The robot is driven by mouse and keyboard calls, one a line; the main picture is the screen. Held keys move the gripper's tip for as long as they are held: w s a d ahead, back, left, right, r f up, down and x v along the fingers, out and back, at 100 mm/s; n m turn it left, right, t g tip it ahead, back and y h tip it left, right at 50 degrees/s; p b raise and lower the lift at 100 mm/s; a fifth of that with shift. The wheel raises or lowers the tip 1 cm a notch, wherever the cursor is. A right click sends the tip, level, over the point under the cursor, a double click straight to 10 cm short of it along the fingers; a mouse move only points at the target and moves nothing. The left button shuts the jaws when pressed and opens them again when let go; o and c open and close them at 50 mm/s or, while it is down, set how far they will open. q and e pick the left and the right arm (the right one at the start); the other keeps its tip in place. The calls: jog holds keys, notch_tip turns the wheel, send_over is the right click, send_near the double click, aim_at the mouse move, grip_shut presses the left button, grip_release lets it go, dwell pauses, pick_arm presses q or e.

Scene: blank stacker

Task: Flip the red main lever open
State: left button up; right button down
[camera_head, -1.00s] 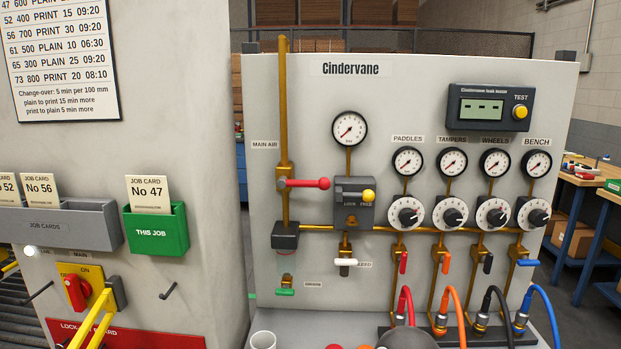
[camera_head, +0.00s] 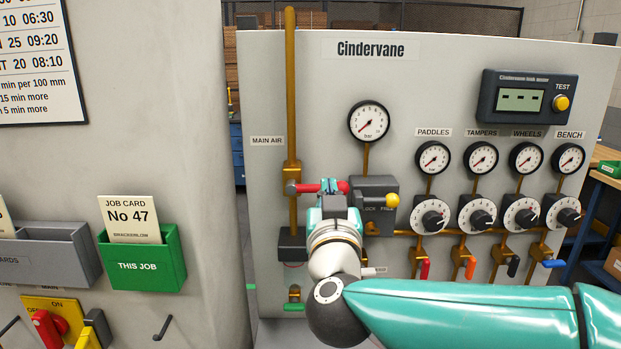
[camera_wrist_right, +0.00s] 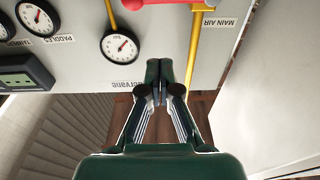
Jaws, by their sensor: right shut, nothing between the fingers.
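The red main lever (camera_head: 309,188) is on the brass main air pipe (camera_head: 291,120) beside the MAIN AIR label. It lies level, pointing right from its pivot, across the pipe. My right gripper (camera_head: 328,187) is in front of it in the head view and hides its middle. In the right wrist view the red lever (camera_wrist_right: 180,5) shows at the top edge, past the fingertips. There my right gripper (camera_wrist_right: 158,82) is shut and empty, with its fingers together. I cannot tell whether it touches the lever. My left gripper is not in view.
A grey lock box with a yellow knob (camera_head: 392,200) sits just right of the lever. A pressure gauge (camera_head: 369,121) is above it. Several dials and small valves fill the panel's right. A green job card holder (camera_head: 150,262) is on the left wall.

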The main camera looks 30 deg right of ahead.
jog(key=shift+w+a+r, duration=0.1)
jog(key=shift+w+r, duration=0.05)
jog(key=shift+w, duration=0.05)
jog(key=r+p, duration=0.1)
jog(key=p, duration=0.2)
send_over(317, 188)
jog(key=s+d, duration=0.1)
jog(key=f, duration=0.2)
jog(key=f+b, duration=0.1)
jog(key=shift+s+a+f, duration=0.2)
jog(key=shift+s+f, duration=0.05)
jog(key=shift+f, duration=0.1)
